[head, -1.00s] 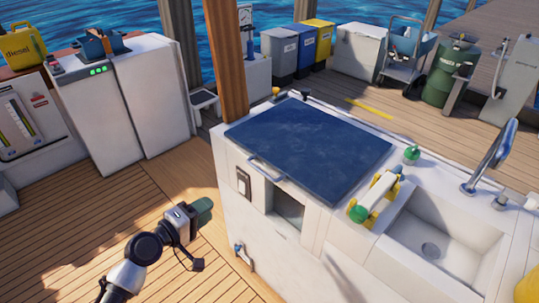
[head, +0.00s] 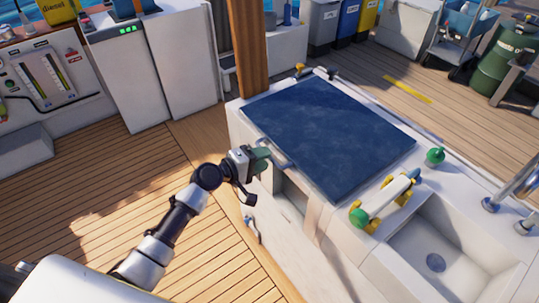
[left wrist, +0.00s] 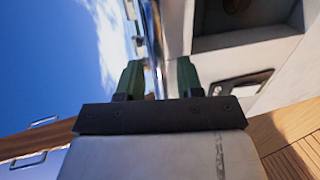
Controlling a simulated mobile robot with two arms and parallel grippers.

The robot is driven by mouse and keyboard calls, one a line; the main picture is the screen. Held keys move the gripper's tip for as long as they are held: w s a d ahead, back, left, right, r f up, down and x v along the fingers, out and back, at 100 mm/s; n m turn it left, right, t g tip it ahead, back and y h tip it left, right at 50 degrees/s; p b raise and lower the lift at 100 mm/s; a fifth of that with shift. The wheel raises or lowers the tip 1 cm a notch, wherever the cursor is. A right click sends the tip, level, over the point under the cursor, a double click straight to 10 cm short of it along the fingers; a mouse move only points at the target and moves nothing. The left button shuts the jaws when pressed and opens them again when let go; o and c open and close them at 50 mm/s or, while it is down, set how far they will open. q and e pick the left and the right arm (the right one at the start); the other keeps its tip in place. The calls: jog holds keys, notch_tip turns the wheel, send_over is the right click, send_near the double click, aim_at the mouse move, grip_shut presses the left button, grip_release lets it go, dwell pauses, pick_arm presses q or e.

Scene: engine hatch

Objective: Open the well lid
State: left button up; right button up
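The well lid (head: 330,135) is a dark blue flat panel lying shut on top of the white counter. A light metal bar handle (head: 274,153) sits along its near left edge. My left gripper (head: 264,157) is right at the handle's left end. In the left wrist view its two green fingers (left wrist: 160,78) are apart, and the lid's edge and handle show as a narrow strip beyond the gap. I cannot tell whether the fingers touch the handle. My right gripper is not in view.
The white counter (head: 300,232) has open recesses in its front below the handle. A wooden post (head: 250,50) stands behind. Deck floor is free at left.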

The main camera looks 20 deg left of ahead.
pick_arm(q)
jog(key=shift+x, duration=1.3)
grip_shut()
